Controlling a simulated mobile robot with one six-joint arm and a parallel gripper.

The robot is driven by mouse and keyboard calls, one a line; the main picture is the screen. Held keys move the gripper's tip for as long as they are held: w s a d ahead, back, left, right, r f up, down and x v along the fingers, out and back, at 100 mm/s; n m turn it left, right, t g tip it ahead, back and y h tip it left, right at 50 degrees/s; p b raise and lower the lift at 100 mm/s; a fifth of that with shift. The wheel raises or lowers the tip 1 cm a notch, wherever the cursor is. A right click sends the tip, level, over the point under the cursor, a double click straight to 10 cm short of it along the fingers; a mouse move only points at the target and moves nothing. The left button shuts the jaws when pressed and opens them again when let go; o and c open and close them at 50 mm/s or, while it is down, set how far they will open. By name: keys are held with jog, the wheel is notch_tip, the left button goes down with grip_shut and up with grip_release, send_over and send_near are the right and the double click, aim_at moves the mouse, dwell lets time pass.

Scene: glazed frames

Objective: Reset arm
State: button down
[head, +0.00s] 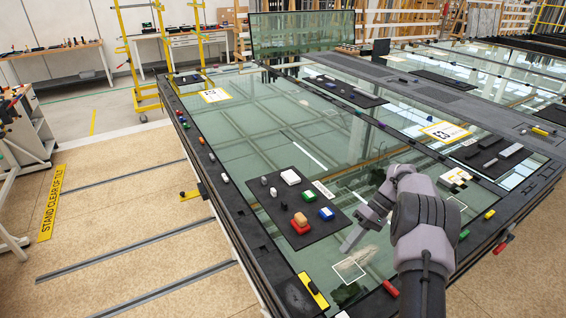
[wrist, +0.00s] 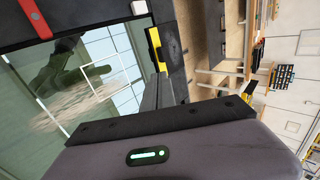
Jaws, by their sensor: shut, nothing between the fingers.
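My gripper (head: 347,246) is at the end of my arm over the near part of a large glass-topped table (head: 250,145). Its fingers point down and to the left in the head view. They are shut with nothing between them and are apart from the small objects nearby. In the wrist view the shut fingers (wrist: 158,92) show in the middle, with the glass and the table's dark frame beyond. The gap between the fingertips and the glass is hard to judge.
A black mat (head: 270,225) left of my gripper holds several small blocks. A yellow-and-black item (head: 313,290) and a red piece (head: 390,288) lie on the near frame. A white square outline (head: 350,272) marks the glass below. Open glass lies farther back.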

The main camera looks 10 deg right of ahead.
jog(key=s+a+r+m+t+h+b, duration=0.2)
jog(key=s+a+r+b, duration=0.2)
jog(key=a+r+b, duration=0.15)
jog(key=s+a+r+m+t+h+b, duration=0.1)
jog(key=s+a+r+h+b, duration=0.25)
jog(key=a+r, duration=0.35)
jog(key=s+a+f+m+t+b, duration=0.2)
jog(key=s+a+f+b, duration=0.1)
jog(key=s, duration=0.6)
jog(key=s+a+f+m+t+b, duration=0.2)
jog(key=s+a+f+t+b, duration=0.1)
jog(key=s, duration=0.6)
jog(key=shift+s+a+m+t+h+b, duration=0.3)
jog(key=shift+s+a+m+h+b, duration=0.1)
jog(key=shift+a+b, duration=0.55)
